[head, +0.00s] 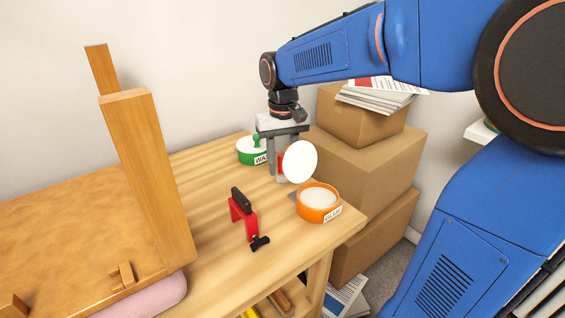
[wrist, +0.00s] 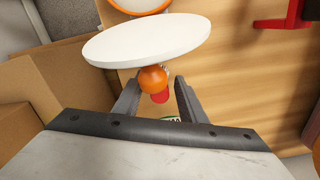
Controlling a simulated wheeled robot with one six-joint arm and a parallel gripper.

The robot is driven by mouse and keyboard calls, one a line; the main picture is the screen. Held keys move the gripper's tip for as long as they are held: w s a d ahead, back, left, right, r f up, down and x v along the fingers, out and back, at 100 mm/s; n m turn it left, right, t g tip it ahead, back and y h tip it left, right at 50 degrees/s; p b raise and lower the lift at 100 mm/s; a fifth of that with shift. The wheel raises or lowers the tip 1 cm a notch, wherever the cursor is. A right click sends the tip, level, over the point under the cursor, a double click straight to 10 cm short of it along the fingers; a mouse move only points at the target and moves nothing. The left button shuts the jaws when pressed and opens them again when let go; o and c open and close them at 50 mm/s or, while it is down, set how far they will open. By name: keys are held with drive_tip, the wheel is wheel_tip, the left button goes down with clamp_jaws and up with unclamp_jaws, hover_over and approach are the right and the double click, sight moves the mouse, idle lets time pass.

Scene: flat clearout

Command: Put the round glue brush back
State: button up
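The round piece I take for the round glue brush is a white disc (head: 300,160) with an orange ball knob. In the wrist view, the white disc (wrist: 148,40) is tilted and the knob (wrist: 153,79) sits between my fingertips. My gripper (head: 284,170) appears shut on this knob, holding the disc above the table. A small gap seems to show right of the knob in the wrist view. A red part (wrist: 160,97) shows beyond the knob; I cannot tell whether it belongs to it. An open orange glue tub (head: 318,215) with white inside stands just right of and below the disc.
A green wax tub (head: 246,157) with a green knob stands behind my gripper. A red clamp (head: 236,207) with black parts is on the wooden table (head: 212,172) at the front. A wooden frame (head: 150,165) rises at left. Cardboard boxes (head: 375,160) stack beyond the right edge.

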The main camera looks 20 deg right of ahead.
drive_tip(key=shift+r, duration=0.1)
wheel_tip(320, 180, up, 12)
drive_tip(key=shift+r, duration=0.1)
idle(0.6)
idle(0.3)
